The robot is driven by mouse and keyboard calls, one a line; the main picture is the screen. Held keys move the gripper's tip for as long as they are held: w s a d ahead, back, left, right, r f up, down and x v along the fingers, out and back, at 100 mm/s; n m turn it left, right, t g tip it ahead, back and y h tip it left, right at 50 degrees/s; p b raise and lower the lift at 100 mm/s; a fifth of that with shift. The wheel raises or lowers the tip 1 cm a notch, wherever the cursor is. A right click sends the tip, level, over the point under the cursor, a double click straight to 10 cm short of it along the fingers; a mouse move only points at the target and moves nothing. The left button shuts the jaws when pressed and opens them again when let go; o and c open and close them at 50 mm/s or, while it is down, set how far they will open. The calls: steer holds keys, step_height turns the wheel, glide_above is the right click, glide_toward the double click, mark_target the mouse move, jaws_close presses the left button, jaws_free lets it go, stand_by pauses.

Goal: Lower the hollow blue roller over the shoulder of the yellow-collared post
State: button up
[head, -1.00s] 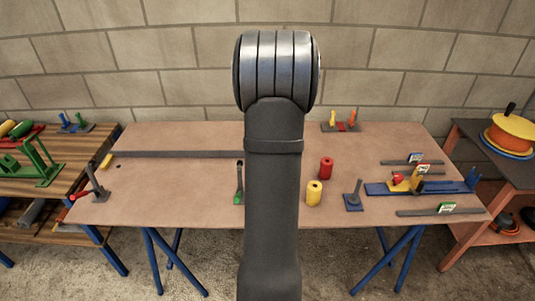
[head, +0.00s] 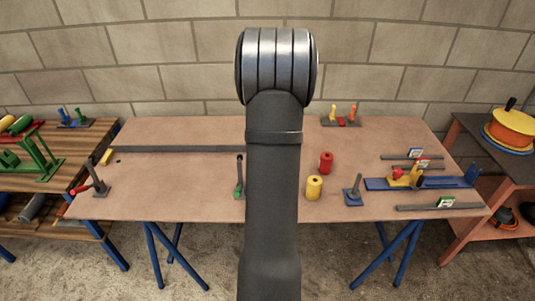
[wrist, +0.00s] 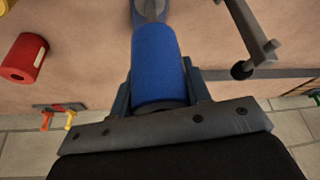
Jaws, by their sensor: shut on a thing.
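The hollow blue roller (wrist: 158,65) fills the middle of the wrist view, held lengthwise between the two fingers of my gripper (wrist: 159,90). My gripper is shut on it. A grey-blue rounded part (wrist: 148,10) shows just past the roller's far end; I cannot tell whether it touches the roller or what it belongs to. No yellow-collared post can be made out for certain in either view. In the head view my arm hides the gripper, the roller and the middle of the table.
A red roller (head: 326,163) and a yellow roller (head: 314,188) stand on the table (head: 180,185) right of my arm. A post on a blue base (head: 353,192) is beside them. A green-footed post (head: 239,180) stands just left of my arm. The left middle of the table is mostly clear.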

steer(key=shift+f, duration=3.95)
steer(key=o, duration=1.3)
steer(key=shift+c, duration=0.2)
steer(key=shift+f, duration=0.1)
steer(key=v, duration=1.7)
steer(key=shift+r, duration=0.3)
steer(key=x, duration=1.7)
steer(key=shift+f, duration=0.2)
